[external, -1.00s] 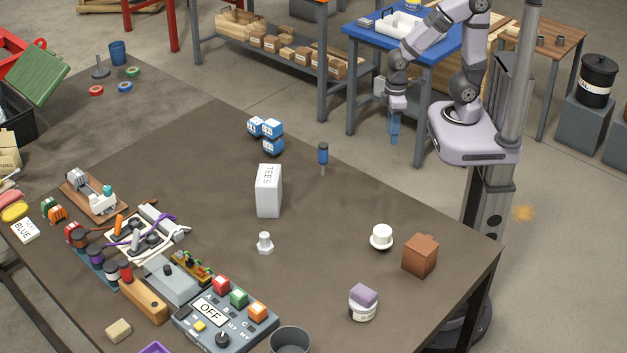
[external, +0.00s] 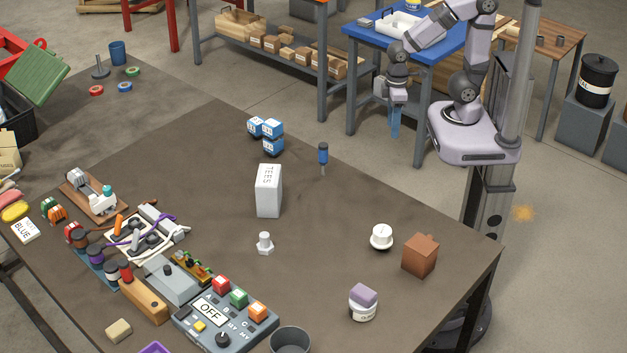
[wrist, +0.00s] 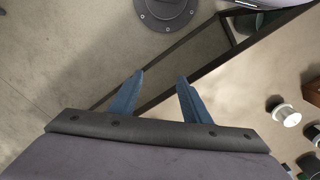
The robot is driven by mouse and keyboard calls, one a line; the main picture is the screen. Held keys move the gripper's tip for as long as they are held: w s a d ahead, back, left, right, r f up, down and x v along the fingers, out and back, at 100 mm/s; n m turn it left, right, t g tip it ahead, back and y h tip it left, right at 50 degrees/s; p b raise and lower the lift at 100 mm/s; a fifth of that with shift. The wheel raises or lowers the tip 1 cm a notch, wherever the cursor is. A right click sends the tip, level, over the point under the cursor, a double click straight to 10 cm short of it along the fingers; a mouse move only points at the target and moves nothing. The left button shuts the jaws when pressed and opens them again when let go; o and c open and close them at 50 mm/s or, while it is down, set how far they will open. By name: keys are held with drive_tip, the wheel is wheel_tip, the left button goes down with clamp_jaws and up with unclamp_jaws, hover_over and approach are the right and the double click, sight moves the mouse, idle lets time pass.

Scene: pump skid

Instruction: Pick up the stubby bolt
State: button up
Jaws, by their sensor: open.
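The stubby bolt (external: 264,243) looks like a short, pale grey bolt with a wide hexagonal foot. It stands upright on the dark brown table (external: 215,260), in front of the white TEES box (external: 268,190). My gripper (external: 395,136) hangs pointing down beyond the table's far right edge, well away from the bolt and higher up. In the wrist view its two blue fingers (wrist: 160,88) are apart with nothing between them. The bolt cannot be made out in the wrist view.
A white knobbed piece (external: 381,237), a brown block (external: 420,255) and a jar with a purple top (external: 363,302) stand right of the bolt. A blue-handled screwdriver (external: 323,158) stands upright behind. A control box (external: 225,315) lies front left. The table around the bolt is clear.

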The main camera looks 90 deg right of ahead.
sight(264, 238)
drive_tip(key=w+a+f+m+t+y+b, duration=0.15)
drive_tip(key=w+a+m+t+b, duration=0.25)
drive_tip(key=w+a+m+b, duration=0.45)
drive_tip(key=w+a+f+m+t+y+b, duration=0.15)
drive_tip(key=w+a+m+t+b, duration=0.3)
drive_tip(key=w+a, duration=0.85)
drive_tip(key=w+a+r+m+t+y+b, duration=0.2)
drive_tip(key=w+a+m+t+b, duration=0.2)
drive_tip(key=w+a+m+b, duration=0.4)
drive_tip(key=w+a+r+m+t+y+b, duration=0.1)
drive_tip(key=w+a+r+m+t+b, duration=0.3)
drive_tip(key=a+m, duration=0.5)
drive_tip(key=f, duration=0.4)
drive_tip(key=d+f+m, duration=0.1)
drive_tip(key=f, duration=0.4)
drive_tip(key=w+d+f+m+b, duration=0.1)
drive_tip(key=f, duration=0.3)
drive_tip(key=shift+w+d+f+t, duration=0.1)
drive_tip(key=shift+f+t, duration=0.15)
drive_tip(key=shift+f, duration=0.05)
drive_tip(key=shift+p+x, duration=0.4)
drive_tip(key=shift+x, duration=2.95)
